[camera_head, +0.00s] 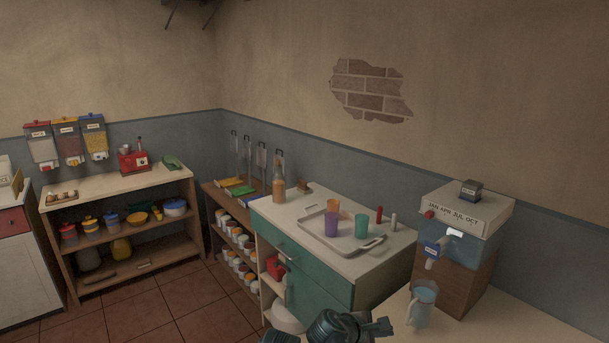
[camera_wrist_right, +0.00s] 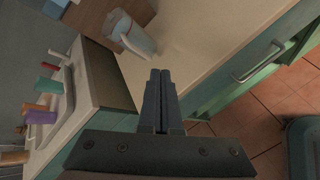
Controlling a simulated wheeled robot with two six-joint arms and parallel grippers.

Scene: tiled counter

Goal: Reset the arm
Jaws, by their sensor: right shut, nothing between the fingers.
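My right gripper (camera_head: 382,326) is at the bottom edge of the head view, in front of the counter with the water dispenser. In the right wrist view its two dark fingers (camera_wrist_right: 160,76) are pressed together with nothing between them. A clear pitcher with bluish water (camera_head: 422,306) stands on the counter beside the gripper, apart from it. The pitcher also shows beyond the fingertips in the wrist view (camera_wrist_right: 132,36). My left gripper is in neither view.
A water dispenser (camera_head: 462,246) stands on a wooden block behind the pitcher. On the teal cabinet, a tray (camera_head: 318,239) holds several coloured cups; a bottle (camera_head: 279,186) stands behind. A wooden shelf (camera_head: 125,187) is at the left. Bare counter (camera_head: 500,325) lies right of the pitcher.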

